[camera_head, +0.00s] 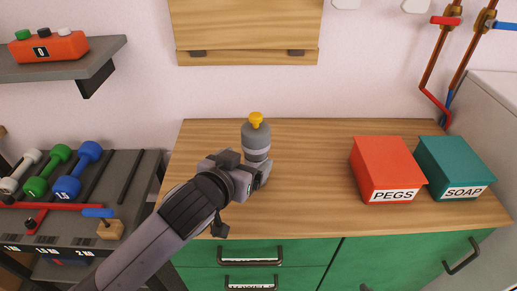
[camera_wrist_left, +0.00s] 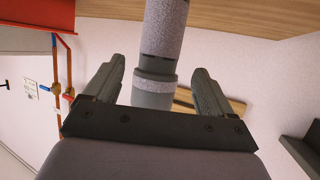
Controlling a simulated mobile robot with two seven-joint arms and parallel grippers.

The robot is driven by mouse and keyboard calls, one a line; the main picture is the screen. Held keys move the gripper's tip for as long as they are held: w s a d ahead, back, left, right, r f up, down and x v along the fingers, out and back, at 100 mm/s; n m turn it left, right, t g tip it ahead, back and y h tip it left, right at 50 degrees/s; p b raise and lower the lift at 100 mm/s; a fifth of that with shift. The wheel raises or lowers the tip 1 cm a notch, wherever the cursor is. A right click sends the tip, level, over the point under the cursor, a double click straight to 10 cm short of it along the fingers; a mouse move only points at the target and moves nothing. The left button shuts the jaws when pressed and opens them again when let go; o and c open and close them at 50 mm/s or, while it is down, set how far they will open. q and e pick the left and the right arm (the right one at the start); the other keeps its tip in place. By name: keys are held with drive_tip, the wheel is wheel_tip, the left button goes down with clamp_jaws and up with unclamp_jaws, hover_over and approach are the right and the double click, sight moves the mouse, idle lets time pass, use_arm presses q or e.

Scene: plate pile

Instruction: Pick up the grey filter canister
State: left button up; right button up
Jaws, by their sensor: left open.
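The grey filter canister (camera_head: 256,142) stands upright on the wooden counter (camera_head: 310,160), with a yellow cap (camera_head: 256,119) on top. My left gripper (camera_head: 256,170) is at the canister's lower front in the head view, and its fingers are partly hidden there. In the left wrist view the canister (camera_wrist_left: 158,60) runs down from the top edge between the two spread fingers of my left gripper (camera_wrist_left: 158,85). Gaps show between the canister and both fingers. My right gripper is not in view.
A red PEGS box (camera_head: 385,168) and a teal SOAP box (camera_head: 452,166) stand on the counter to the right. A dumbbell rack (camera_head: 125,180) is at the left. A wooden cabinet (camera_head: 247,28) hangs above. The counter between canister and boxes is clear.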

sight(251, 158)
use_arm(q)
drive_tip(key=shift+x, duration=3.05)
drive_tip(key=shift+s+f, duration=0.1)
drive_tip(key=shift+f, duration=0.1)
drive_tip(key=c, duration=1.3)
drive_tip(key=shift+o, duration=0.2)
drive_tip(key=shift+r, duration=0.1)
wheel_tip(251, 158, up, 20)
drive_tip(key=shift+p, duration=0.4)
